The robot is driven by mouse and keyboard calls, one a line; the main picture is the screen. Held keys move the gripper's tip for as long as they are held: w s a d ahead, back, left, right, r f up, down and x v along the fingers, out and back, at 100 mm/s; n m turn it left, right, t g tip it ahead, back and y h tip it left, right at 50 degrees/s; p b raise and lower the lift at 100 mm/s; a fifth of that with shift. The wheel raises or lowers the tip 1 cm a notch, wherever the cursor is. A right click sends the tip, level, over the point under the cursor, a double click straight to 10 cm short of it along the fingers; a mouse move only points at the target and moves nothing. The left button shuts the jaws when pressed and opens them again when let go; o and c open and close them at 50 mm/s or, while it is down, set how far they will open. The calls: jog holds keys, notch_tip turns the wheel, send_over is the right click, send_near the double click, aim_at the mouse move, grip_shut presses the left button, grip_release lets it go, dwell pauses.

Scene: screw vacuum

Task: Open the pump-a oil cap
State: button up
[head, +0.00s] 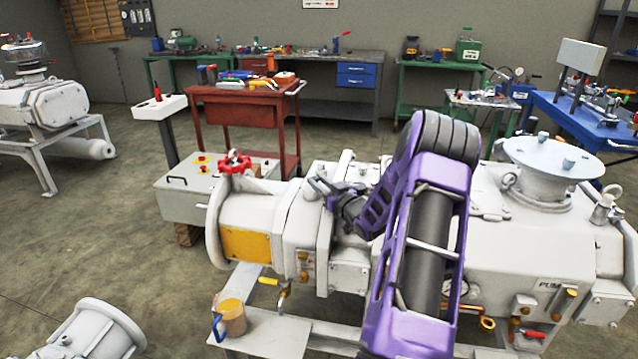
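The pump (520,255) is a large white machine lettered "PUM…", the rest hidden. A red lobed knob (235,162) stands on top of its left end; it may be the oil cap, though no label shows. My gripper (318,192), at the end of my purple arm, is above the middle-left part of the pump, to the right of the red knob and apart from it. Its fingers point left and look spread, with nothing visible between them. My arm hides part of the pump's top and front.
A jug (231,318) with yellow contents stands on the frame plate below the pump's left end. A control box (190,190) is behind the knob. A red tool cart (240,115) and workbenches (345,60) stand farther back.

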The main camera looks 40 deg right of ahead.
grip_shut()
jog(key=shift+r, duration=0.15)
